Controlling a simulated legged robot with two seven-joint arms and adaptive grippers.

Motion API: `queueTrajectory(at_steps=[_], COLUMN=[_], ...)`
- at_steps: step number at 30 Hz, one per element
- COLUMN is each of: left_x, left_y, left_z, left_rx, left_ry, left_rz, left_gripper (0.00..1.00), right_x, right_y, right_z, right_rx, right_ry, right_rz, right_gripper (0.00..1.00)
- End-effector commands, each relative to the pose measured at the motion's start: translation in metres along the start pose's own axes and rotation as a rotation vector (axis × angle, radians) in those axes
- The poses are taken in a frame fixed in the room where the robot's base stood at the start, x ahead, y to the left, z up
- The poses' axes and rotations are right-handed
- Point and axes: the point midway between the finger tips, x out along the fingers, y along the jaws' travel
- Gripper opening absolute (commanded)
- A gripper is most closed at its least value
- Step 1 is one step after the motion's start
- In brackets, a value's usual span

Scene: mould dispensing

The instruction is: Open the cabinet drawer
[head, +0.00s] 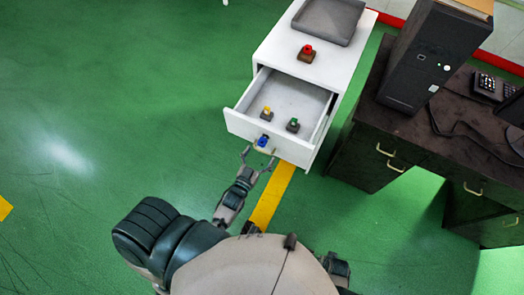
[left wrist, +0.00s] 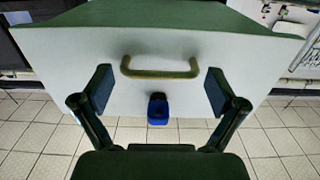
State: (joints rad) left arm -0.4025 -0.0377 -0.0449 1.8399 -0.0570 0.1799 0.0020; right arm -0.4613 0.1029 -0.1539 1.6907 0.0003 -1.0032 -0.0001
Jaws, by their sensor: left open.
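The white cabinet (head: 280,48) stands ahead of me with its drawer (head: 240,124) pulled out toward me. A yellow-topped piece (head: 266,113) and a green-topped piece (head: 293,125) are inside the drawer. A blue piece (head: 263,141) shows at the drawer front; it also shows beside the handle in the left wrist view (left wrist: 158,110). The brass-coloured handle (left wrist: 160,72) crosses the white drawer front. My left gripper (head: 258,158) is open in front of the drawer, its fingers on either side of the handle, apart from it in the left wrist view (left wrist: 159,92). My right gripper is not visible.
A red button (head: 307,52) on a brown base and a grey tray (head: 327,20) are on the cabinet top. A dark desk (head: 365,160) with a computer tower (head: 430,60) stands at right. Green floor at left is clear.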

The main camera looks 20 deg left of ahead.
Motion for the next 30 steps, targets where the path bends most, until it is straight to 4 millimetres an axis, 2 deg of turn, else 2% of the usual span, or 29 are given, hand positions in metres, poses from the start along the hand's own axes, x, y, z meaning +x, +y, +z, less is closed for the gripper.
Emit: queueTrajectory(at_steps=[9, 13, 18, 30], left_x=[-0.071, -0.091, -0.103, -0.104], left_y=[0.000, 0.000, 0.000, 0.000], left_z=[0.002, 0.002, 0.002, 0.002], left_rx=[0.000, 0.000, 0.000, 0.001], left_ry=[-0.006, -0.006, -0.003, -0.003], left_rz=[0.001, 0.001, 0.001, 0.000], left_gripper=[0.96, 0.96, 0.96, 0.96], right_x=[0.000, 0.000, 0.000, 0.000], right_y=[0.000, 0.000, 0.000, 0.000], right_z=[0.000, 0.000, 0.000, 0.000], right_rx=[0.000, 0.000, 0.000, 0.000], right_ry=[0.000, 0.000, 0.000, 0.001], right_rz=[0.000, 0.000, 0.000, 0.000], right_gripper=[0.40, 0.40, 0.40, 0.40])
